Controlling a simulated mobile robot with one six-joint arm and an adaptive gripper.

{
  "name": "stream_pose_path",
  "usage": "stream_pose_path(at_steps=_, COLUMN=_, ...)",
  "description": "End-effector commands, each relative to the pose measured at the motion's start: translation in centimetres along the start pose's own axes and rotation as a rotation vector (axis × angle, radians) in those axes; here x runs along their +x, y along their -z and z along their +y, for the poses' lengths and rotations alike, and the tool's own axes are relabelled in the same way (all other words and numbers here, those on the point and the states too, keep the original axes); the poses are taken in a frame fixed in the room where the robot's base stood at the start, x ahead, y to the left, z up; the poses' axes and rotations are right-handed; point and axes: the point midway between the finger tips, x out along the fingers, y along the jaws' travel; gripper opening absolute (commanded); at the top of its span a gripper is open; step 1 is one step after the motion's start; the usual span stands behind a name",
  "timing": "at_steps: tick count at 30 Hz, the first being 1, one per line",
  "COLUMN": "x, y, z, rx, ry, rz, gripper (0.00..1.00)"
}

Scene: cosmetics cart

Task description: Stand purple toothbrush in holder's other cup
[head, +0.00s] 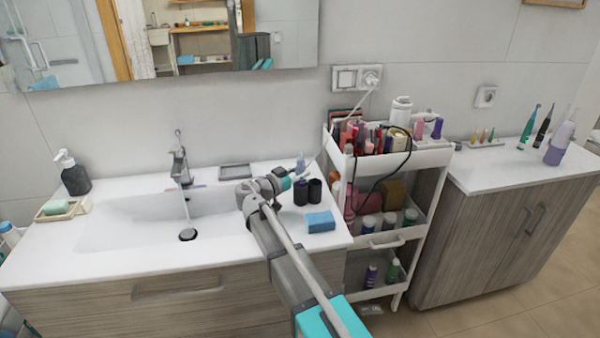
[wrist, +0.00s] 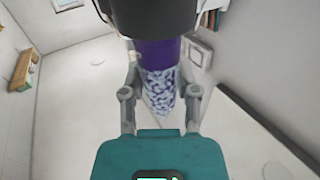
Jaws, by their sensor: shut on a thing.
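A dark holder with two round cups stands on the washbasin counter in the head view, its left cup (head: 300,193) and right cup (head: 314,191) side by side. My gripper (head: 287,183) is just left of the cups. In the wrist view, a purple piece (wrist: 156,53) with a tapering white-and-purple patterned part (wrist: 160,92) lies between the fingers of my gripper (wrist: 160,98), which is shut on it. I take this to be the purple toothbrush. A black rounded shape (wrist: 152,15) covers its far end. I cannot tell whether the brush is inside a cup.
A blue sponge (head: 320,222) lies in front of the cups, and a small pale blue upright item (head: 300,162) stands behind them. The basin (head: 150,220) and faucet (head: 181,165) are to the left. A crowded white cart (head: 425,158) stands close on the right.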

Motion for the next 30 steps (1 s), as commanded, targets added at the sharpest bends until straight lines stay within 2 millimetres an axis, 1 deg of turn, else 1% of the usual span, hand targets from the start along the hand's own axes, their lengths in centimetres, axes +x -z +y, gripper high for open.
stream_pose_path(at_steps=19, x=0.0, y=-1.2, z=0.0, rx=0.000, ry=0.000, rz=0.000, gripper=0.00)
stream_pose_path(at_steps=20, x=0.0, y=-1.1, z=0.0, rx=0.000, ry=0.000, rz=0.000, gripper=0.44)
stream_pose_path(at_steps=21, x=0.0, y=-1.1, z=0.0, rx=0.000, ry=0.000, rz=0.000, gripper=0.51)
stream_pose_path(at_steps=23, x=0.0, y=-1.1, z=0.0, rx=0.000, ry=0.000, rz=0.000, gripper=0.63)
stream_pose_path(at_steps=24, x=0.0, y=-1.1, z=0.0, rx=0.000, ry=0.000, rz=0.000, gripper=0.70)
stream_pose_path(at_steps=26, x=0.0, y=-1.1, z=0.0, rx=0.000, ry=0.000, rz=0.000, gripper=0.81)
stream_pose_path(at_steps=30, x=0.0, y=-1.1, z=0.0, rx=0.000, ry=0.000, rz=0.000, gripper=0.81)
